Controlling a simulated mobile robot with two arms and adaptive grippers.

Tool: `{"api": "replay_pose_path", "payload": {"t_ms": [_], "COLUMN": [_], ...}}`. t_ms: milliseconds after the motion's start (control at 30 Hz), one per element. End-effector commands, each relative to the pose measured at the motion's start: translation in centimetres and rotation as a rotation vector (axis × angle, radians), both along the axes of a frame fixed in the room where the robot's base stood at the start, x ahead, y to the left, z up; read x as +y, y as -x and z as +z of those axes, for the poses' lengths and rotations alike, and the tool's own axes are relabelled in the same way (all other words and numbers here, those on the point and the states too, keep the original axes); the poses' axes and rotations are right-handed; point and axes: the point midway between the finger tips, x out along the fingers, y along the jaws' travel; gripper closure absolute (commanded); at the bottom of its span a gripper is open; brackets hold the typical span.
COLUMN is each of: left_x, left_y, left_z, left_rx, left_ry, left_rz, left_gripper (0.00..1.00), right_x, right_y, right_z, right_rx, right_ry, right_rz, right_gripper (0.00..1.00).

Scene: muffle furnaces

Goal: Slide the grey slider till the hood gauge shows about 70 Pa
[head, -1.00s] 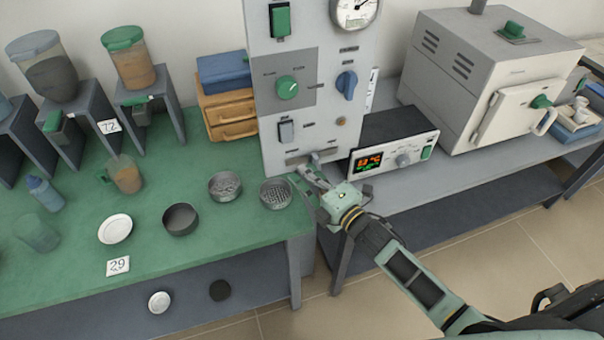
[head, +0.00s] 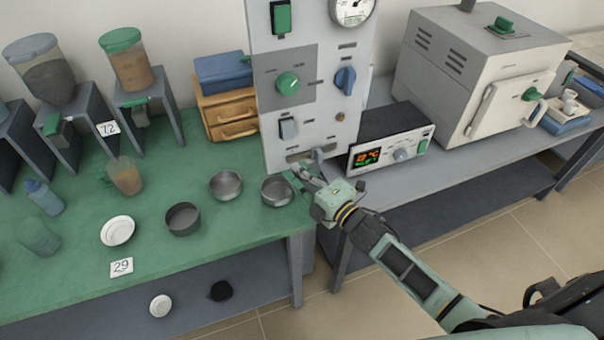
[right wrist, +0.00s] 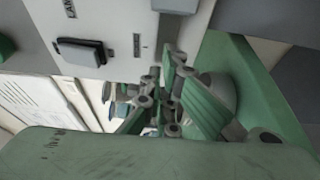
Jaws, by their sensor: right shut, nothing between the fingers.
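The grey slider (head: 318,154) sits in a slot low on the light-grey upright panel, towards the right of that slot. Its light-grey knob also shows at the top edge of the right wrist view (right wrist: 175,5). The round hood gauge (head: 352,8) is high on the panel, cut off by the top of the head view; its reading is too small to tell. My right gripper (head: 303,177) is shut and empty, just below and left of the slider knob, apparently apart from it. It also shows in the right wrist view (right wrist: 168,85). My left gripper is out of view.
The panel carries a green knob (head: 288,83), a blue knob (head: 345,80) and a rocker switch (head: 287,127). A metal sieve (head: 277,190) stands close left of my gripper. A controller box (head: 392,150) and a furnace (head: 480,75) are on the right.

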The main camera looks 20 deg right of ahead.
Motion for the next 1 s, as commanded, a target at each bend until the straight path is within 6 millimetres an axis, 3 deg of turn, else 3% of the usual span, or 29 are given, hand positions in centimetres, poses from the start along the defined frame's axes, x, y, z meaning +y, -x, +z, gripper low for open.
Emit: {"api": "replay_pose_path", "payload": {"t_ms": [33,300,567,767,867,1000], "left_x": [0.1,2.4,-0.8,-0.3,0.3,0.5], "left_y": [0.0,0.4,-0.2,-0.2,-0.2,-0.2], "left_z": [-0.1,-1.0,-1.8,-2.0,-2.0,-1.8], "left_rx": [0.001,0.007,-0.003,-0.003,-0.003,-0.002], "left_ry": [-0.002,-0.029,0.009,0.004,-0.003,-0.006], "left_rz": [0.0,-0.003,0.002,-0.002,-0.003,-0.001], "left_gripper": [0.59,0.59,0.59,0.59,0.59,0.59], "right_x": [0.1,-1.4,-2.9,-3.5,-3.7,-4.5], "right_y": [-0.2,3.6,7.6,9.0,9.0,8.6], "right_z": [-0.1,-0.4,-0.3,-0.1,0.5,1.8], "right_rx": [0.0,0.003,0.002,0.003,0.027,0.106], "right_ry": [0.0,0.002,0.002,-0.012,-0.131,-0.573], "right_rz": [0.0,0.0,0.001,-0.002,-0.019,-0.072], "right_gripper": [1.0,1.0,1.0,1.0,1.0,1.0]}}
